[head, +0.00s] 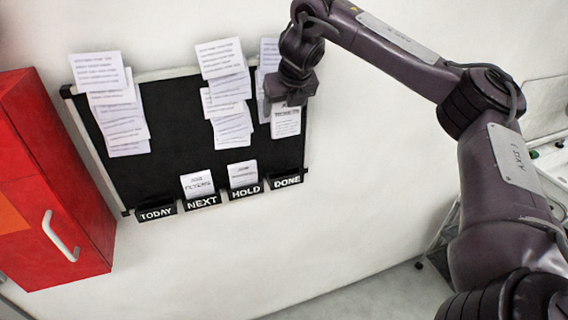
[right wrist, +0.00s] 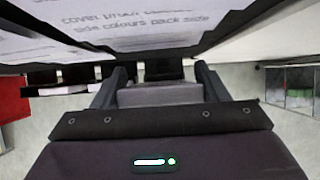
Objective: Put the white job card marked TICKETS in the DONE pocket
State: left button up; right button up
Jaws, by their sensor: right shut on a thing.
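My right gripper (head: 290,92) is in front of the board's upper right part, shut on a white card (head: 286,122). The card hangs below the fingers, above the DONE pocket (head: 288,181) and apart from it. Its heading is too small to read surely. The DONE pocket shows no card. Another white card (head: 197,184) stands in the NEXT pocket (head: 203,202), and one (head: 242,174) in the HOLD pocket (head: 246,191); their headings are blurred. In the right wrist view the two fingers (right wrist: 160,85) show with a grey face between them. My left gripper is out of view.
The black board (head: 170,130) hangs on a white wall. Paper sheets are pinned in columns at its left (head: 112,105), middle (head: 226,95) and right, behind my gripper. The TODAY pocket (head: 156,212) looks empty. A red cabinet (head: 50,180) stands at the left.

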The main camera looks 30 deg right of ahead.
notch_tip(320, 180, down, 15)
jog(key=b, duration=0.3)
jog(key=shift+d+b, duration=0.1)
jog(key=shift+b, duration=0.2)
jog(key=shift+w+f, duration=0.1)
jog(key=shift+f, duration=0.35)
jog(key=shift+f, duration=0.1)
jog(key=o, duration=1)
